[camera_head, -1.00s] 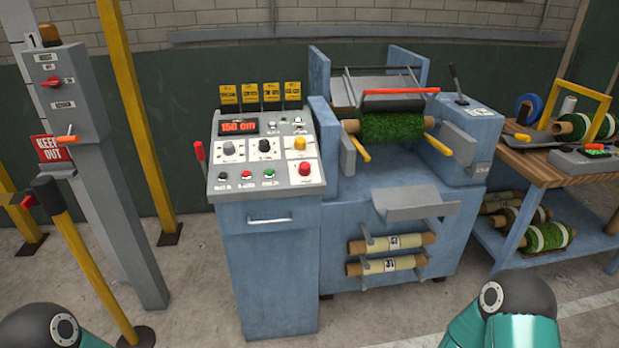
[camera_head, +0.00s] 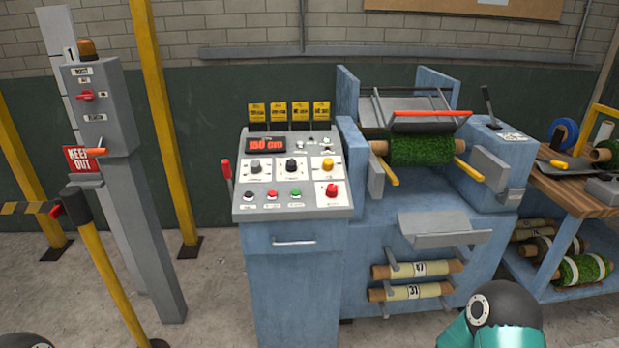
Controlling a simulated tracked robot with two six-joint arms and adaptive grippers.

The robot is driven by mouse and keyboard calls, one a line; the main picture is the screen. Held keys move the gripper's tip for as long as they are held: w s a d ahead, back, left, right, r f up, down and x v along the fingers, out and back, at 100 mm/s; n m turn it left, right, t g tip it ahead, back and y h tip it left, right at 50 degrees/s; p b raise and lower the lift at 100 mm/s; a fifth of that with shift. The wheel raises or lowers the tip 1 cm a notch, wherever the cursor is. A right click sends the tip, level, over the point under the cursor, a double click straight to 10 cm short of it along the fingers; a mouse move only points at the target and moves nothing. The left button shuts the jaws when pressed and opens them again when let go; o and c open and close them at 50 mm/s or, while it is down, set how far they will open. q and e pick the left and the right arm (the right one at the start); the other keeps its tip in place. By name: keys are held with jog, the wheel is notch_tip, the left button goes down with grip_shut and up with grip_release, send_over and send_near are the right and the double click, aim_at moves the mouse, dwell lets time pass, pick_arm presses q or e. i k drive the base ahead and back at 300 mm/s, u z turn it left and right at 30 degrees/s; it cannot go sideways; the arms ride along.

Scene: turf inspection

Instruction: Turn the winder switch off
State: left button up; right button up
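The blue winder machine (camera_head: 295,290) stands in the middle, with a sloped grey control panel (camera_head: 285,208) at its left end. A grey post at left carries a red rotary switch (camera_head: 86,95) and an orange-handled lever (camera_head: 95,151). The small labels are unreadable, so I cannot tell which is the winder switch. Neither gripper is in view; only my arm joints show at the bottom edge.
A red-handled lever (camera_head: 226,170) stands at the panel's left. A yellow barrier post (camera_head: 105,260) and a red KEEP OUT sign (camera_head: 82,159) are at left. A green turf roll (camera_head: 420,151) sits on the machine. A wooden-topped bench (camera_head: 580,195) is at right. Floor between post and machine is clear.

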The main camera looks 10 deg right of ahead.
aim_at(331, 192)
jog(key=u, duration=0.1)
jog(key=i, duration=1)
jog(key=z, duration=0.3)
